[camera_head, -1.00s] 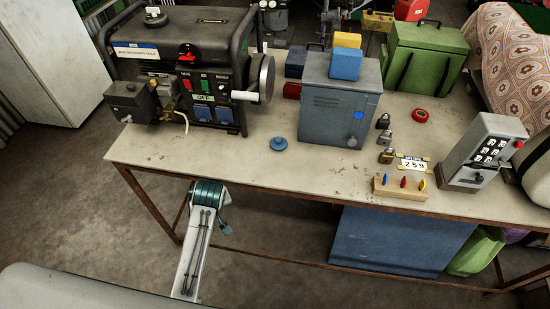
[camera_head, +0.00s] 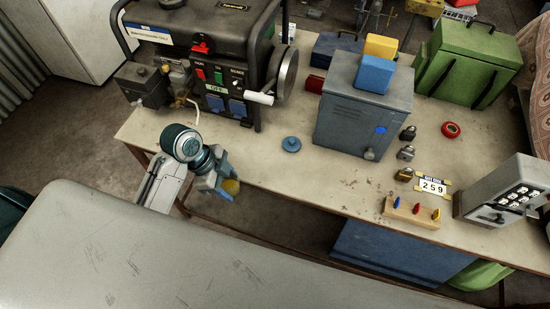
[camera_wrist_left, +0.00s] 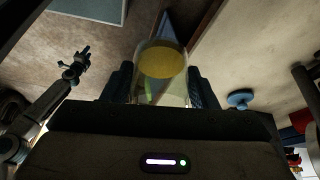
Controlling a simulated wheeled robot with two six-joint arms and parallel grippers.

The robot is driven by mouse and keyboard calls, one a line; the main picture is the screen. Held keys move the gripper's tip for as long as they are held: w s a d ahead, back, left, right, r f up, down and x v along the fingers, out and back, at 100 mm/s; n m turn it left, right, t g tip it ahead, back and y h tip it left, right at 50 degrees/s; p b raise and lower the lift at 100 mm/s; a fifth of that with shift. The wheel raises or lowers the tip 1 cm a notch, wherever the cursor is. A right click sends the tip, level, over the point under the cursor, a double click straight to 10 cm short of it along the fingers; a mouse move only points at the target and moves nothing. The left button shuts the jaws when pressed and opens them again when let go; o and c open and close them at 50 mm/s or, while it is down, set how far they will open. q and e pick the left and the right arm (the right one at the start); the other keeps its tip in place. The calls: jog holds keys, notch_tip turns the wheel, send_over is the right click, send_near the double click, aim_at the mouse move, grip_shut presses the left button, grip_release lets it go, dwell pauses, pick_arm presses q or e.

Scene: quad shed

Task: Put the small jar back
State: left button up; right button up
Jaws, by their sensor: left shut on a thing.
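The small jar (camera_head: 231,187) is clear with yellow contents. My left gripper (camera_head: 222,186) is shut on it, just off the near left edge of the workbench. In the left wrist view the jar (camera_wrist_left: 160,75) sits between the two dark fingers (camera_wrist_left: 160,88), its yellow end facing up in the picture. A round blue lid-like piece (camera_head: 291,144) with a knob lies on the bench, apart from the jar; it also shows in the left wrist view (camera_wrist_left: 240,98). What looks like my right gripper (camera_wrist_left: 76,65) shows small and dark at the left there; its jaws are unclear.
A grey scuffed surface (camera_head: 200,255) fills the foreground. Bench around the blue piece is clear.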

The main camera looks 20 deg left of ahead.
pick_arm(q)
jog(key=w+d+p, duration=0.1)
jog(key=w+d, duration=0.1)
jog(key=w, duration=0.2)
jog(key=w+d+p, duration=0.2)
jog(key=w+d, duration=0.1)
jog(key=w, duration=0.1)
jog(key=w+d+f+p, duration=0.1)
jog(key=w+d, duration=0.2)
jog(key=w, duration=0.1)
jog(key=shift+w+p, duration=0.25)
jog(key=shift+p, duration=0.15)
jog(key=shift+w+d+f, duration=0.15)
jog(key=shift+w, duration=0.05)
notch_tip(320, 180, down, 3)
jog(key=shift+r+p, duration=0.1)
jog(key=shift+p, duration=0.8)
jog(key=shift+f, duration=0.4)
jog(key=shift+f, duration=0.1)
jog(key=o, duration=1.1)
